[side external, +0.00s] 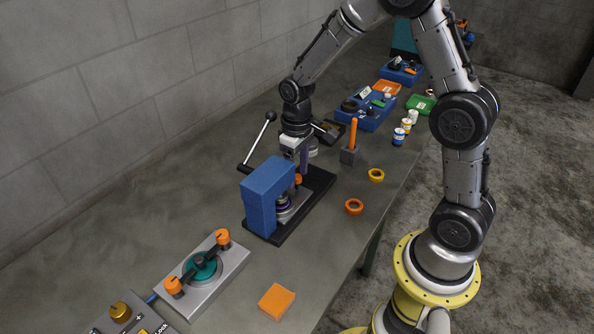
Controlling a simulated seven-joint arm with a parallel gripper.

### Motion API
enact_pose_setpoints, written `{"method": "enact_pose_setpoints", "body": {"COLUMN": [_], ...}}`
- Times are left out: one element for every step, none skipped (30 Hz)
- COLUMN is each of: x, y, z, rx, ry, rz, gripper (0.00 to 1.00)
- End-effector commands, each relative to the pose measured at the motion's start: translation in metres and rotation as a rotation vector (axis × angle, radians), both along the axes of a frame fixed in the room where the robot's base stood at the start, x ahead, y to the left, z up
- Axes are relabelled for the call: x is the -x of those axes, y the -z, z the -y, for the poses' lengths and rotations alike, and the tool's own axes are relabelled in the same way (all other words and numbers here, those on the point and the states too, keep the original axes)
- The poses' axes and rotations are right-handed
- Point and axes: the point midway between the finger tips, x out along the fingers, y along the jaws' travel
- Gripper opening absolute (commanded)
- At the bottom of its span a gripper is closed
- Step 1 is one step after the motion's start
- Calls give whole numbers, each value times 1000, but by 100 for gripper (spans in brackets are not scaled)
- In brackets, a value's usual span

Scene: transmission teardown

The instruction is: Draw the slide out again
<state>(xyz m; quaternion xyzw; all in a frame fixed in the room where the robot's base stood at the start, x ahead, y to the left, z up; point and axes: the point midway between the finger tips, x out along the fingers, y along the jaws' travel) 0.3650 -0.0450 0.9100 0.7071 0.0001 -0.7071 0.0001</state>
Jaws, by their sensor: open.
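A blue press frame (259,207) stands on a black base plate (318,184) in the middle of the bench. What looks like the slide, a grey metal plate (296,211), lies low beside the frame. A round dark and purple part (283,203) sits on it. An orange knob (298,179) shows at its back end. My gripper (303,168) points down just behind the blue frame, close to the orange knob. It is open; its fingers are small here, and I cannot tell whether they touch the knob. The frame hides part of the slide.
A lever with a ball end (261,138) rises at the press's left. A grey fixture with orange knobs (205,272) stands in front. An orange block (277,301), an orange ring (354,207), a yellow ring (376,175) and a holder with an orange handle (351,142) stand around. Blue trays (373,120) lie behind.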

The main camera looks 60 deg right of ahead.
Motion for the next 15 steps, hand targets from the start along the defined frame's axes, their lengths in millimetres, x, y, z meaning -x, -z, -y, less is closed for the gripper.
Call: {"method": "enact_pose_setpoints", "body": {"x": [0,0,0,0,0,0,0,0,0,0,0,0,0,0,0], "y": [0,0,0,0,0,0,0,0,0,0,0,0,0,0,0], "z": [0,0,0,0,0,0,0,0,0,0,0,0,0,0,0], "rx": [0,0,0,0,0,0,0,0,0,0,0,0,0,0,0], "ry": [0,0,0,0,0,0,0,0,0,0,0,0,0,0,0], "rz": [0,0,0,0,0,0,0,0,0,0,0,0,0,0,0], "gripper": [59,54,47,41,36,29,23,18,11,5,0,0,0,0,0]}}
